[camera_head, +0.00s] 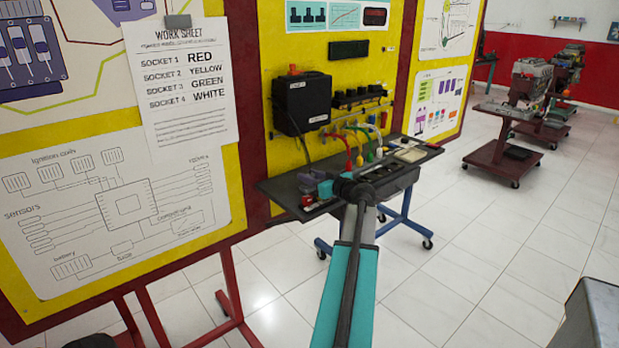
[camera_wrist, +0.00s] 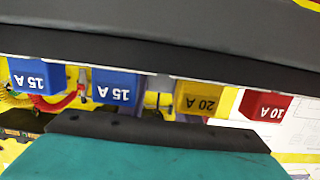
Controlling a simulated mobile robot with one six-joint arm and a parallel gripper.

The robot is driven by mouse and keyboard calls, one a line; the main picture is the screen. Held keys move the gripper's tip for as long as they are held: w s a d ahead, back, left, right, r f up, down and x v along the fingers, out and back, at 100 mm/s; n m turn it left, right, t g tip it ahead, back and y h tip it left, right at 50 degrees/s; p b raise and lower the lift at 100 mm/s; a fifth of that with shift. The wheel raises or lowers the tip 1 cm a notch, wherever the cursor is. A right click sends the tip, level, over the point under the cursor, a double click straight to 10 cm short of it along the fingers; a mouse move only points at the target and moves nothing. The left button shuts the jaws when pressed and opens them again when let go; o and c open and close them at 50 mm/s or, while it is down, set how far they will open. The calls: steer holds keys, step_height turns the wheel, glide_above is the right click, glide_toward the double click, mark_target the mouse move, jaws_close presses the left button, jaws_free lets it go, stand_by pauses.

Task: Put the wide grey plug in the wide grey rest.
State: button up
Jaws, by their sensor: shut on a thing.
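My gripper (camera_head: 352,188) is over the dark bench (camera_head: 281,187) in the head view, at the far end of my teal arm. In the wrist view its teal body and dark pad (camera_wrist: 150,128) fill the bottom. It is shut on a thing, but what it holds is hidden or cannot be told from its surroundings. I cannot pick out the wide grey plug or the wide grey rest for sure. A broad dark grey surface (camera_wrist: 150,38) crosses the top of the wrist view; I cannot tell what it is.
Upside down in the wrist view are two blue 15 A blocks (camera_wrist: 38,77) (camera_wrist: 115,87), a yellow 20 A block (camera_wrist: 199,97) and a red 10 A block (camera_wrist: 265,105). Coloured cables (camera_head: 360,145) and a black box (camera_head: 303,103) are behind the bench.

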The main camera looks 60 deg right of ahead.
steer(key=shift+f, duration=0.2)
stand_by(0.3)
steer(key=o, duration=0.8)
steer(key=shift+s+b, duration=0.1)
steer(key=shift+b, duration=0.2)
steer(key=shift+r+b+v, duration=0.25)
steer(key=shift+b+v, duration=0.25)
steer(key=shift+v, duration=0.6)
steer(key=shift+r+b+v, duration=0.2)
steer(key=shift+b+v, duration=0.25)
steer(key=shift+v, duration=0.65)
step_height(320, 180, up, 5)
steer(key=shift+r+p, duration=0.2)
steer(key=shift+p, duration=0.25)
